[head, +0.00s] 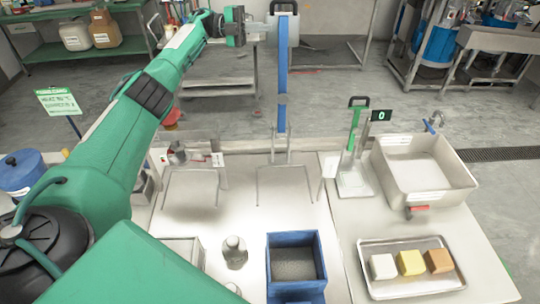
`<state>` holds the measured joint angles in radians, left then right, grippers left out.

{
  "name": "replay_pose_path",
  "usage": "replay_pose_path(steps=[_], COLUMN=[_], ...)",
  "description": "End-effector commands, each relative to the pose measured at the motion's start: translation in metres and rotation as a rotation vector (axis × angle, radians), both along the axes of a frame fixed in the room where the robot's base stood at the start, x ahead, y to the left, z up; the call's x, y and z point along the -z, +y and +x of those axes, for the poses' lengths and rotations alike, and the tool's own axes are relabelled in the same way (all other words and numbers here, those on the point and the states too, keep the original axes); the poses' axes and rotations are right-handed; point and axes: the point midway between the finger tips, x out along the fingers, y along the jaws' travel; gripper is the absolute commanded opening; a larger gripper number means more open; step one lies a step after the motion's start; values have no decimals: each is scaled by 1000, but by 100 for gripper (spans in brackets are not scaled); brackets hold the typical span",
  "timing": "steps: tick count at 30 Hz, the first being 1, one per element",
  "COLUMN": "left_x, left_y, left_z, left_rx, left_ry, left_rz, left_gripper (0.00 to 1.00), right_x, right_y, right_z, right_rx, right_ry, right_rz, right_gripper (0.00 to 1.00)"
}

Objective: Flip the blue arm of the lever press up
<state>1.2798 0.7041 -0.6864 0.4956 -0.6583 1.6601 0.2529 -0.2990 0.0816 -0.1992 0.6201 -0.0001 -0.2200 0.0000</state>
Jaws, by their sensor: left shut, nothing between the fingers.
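The blue arm (282,75) of the lever press stands upright at the back edge of the worktable, with a dark handle (284,7) at its top. Its lower end meets a thin metal frame (282,150) on the table. My left arm reaches in from the left, and my left gripper (262,29) is raised beside the upper part of the blue arm, on its left. The gripper is shut and holds nothing; whether its tips touch the blue arm I cannot tell. My right gripper is not in view.
A blue box (296,291) and a small metal piece (235,250) stand at the front. To the right are a green-handled device (354,130), a white basin (448,190) and a tray (408,291) with three blocks. The middle of the table is mostly clear.

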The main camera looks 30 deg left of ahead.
Motion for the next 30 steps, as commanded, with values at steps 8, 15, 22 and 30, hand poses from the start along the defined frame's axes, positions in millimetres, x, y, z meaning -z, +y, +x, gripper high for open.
replay_pose_path(steps=[8, 15, 22, 30], left_x=[-3, -4, -5, -42], left_y=[4, 4, 5, 4], left_z=[2, 2, 2, 0], left_rx=[-17, -17, -18, -15], left_ry=[-2, -4, -5, -15], left_rz=[-6, -7, -6, -10], left_gripper=[0, 0, 0, 0], right_x=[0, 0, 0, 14], right_y=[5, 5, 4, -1], right_z=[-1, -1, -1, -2], right_rx=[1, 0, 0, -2], right_ry=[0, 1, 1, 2], right_rz=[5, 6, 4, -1], right_gripper=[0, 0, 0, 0])
